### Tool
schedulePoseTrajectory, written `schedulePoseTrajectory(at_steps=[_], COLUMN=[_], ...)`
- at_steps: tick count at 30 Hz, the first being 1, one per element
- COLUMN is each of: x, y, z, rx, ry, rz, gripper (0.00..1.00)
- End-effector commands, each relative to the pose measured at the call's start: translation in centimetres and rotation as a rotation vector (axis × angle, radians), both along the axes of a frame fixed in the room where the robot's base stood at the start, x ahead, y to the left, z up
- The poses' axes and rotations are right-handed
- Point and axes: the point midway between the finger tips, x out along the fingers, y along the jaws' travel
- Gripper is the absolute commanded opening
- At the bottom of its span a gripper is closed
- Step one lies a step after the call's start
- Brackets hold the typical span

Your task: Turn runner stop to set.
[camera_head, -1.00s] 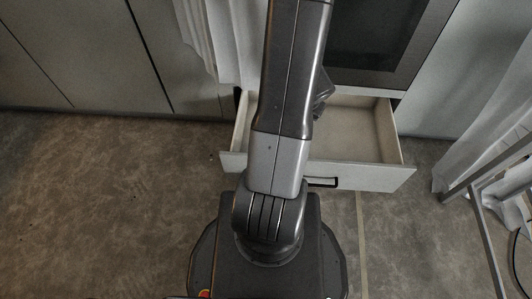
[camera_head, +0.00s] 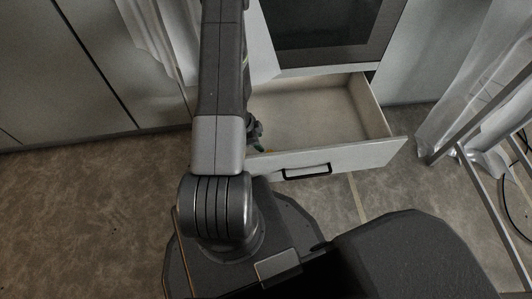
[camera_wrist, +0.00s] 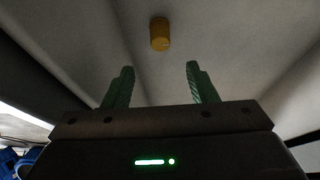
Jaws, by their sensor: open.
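A small yellow-orange cylinder (camera_wrist: 160,34), which may be the runner stop, stands out from a pale surface in the wrist view. It is beyond the fingertips, roughly centred between them, and nothing touches it. I cannot tell which way it is turned. My gripper (camera_wrist: 160,77) is open and empty, with its two green fingers apart. In the head view a small dark part with a hint of green shows beside my arm at the open drawer (camera_head: 335,157); my arm hides most of it. The cylinder is not visible in the head view.
The drawer is pulled out beneath an oven (camera_head: 320,30) and looks empty where visible. Pale cloth (camera_head: 170,35) hangs at the left of the drawer, and another curtain (camera_head: 465,110) hangs at the right near a metal frame (camera_head: 490,185). Floor (camera_head: 80,220) is clear at left.

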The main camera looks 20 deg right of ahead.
Motion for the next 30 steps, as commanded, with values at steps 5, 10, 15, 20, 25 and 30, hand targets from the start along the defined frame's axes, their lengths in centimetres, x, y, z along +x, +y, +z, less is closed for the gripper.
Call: schedulePoseTrajectory(at_steps=[5,10,15,20,25,30], x=[-0.4,-0.7,-0.9,-1.0,-1.1,-1.0], y=[-1.4,-2.7,-3.7,-4.3,-4.5,-4.5], z=[-4.1,-7.4,-9.8,-11.0,-11.3,-11.2], rx=[0.001,0.002,0.002,0.001,0.001,0.001], ry=[0.002,0.000,0.000,-0.001,-0.001,-0.001], rz=[-0.001,0.001,0.003,0.003,0.004,0.004], gripper=[0.52,0.52,0.52,0.52,0.52,0.52])
